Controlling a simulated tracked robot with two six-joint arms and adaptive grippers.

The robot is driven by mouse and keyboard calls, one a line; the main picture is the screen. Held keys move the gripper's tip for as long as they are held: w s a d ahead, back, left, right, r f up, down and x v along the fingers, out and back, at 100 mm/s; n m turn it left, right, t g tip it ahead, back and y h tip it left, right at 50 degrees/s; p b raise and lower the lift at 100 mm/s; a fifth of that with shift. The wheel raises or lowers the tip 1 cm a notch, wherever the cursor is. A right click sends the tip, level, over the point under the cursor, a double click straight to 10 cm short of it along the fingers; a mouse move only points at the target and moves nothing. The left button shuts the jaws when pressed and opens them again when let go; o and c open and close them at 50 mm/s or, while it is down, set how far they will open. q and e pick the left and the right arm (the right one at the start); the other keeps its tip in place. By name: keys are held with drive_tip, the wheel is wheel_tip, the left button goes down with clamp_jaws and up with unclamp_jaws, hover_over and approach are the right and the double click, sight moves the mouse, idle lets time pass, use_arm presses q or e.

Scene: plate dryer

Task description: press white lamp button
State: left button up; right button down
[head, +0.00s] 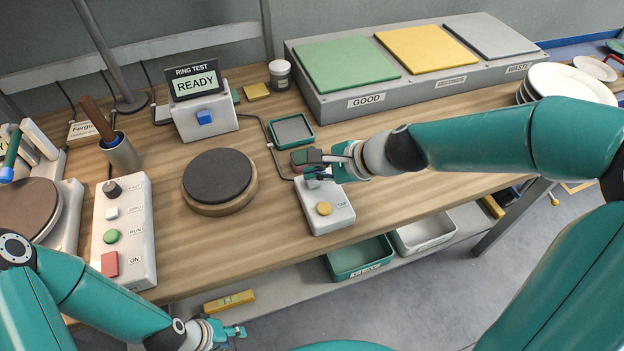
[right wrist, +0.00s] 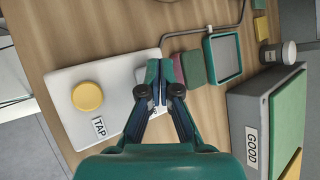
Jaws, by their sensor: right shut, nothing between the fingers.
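A white box (head: 327,217) with a yellow button (head: 324,208) labelled TAP stands near the table's front edge. It also shows in the right wrist view (right wrist: 72,118). My right gripper (head: 312,158) is shut and empty over the box's far end; in the right wrist view its fingertips (right wrist: 159,70) cover that end and part of a second label.
The left panel (head: 140,240) also has a black knob, a green RUN button and a red ON button. A dark round plate (head: 217,175) lies mid-table. A READY display (head: 195,84) stands behind.

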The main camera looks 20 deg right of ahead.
sight(315, 183)
drive_tip(key=shift+f, duration=0.35)
drive_tip(key=shift+f+b, duration=0.2)
drive_tip(key=shift+b, duration=0.25)
drive_tip(key=shift+r, duration=0.1)
drive_tip(key=shift+r+p, duration=0.6)
drive_tip(key=shift+p, duration=0.05)
drive_tip(key=shift+r, duration=0.1)
wheel_tip(315, 183, up, 6)
drive_tip(key=p, duration=0.5)
drive_tip(key=shift+p, duration=0.35)
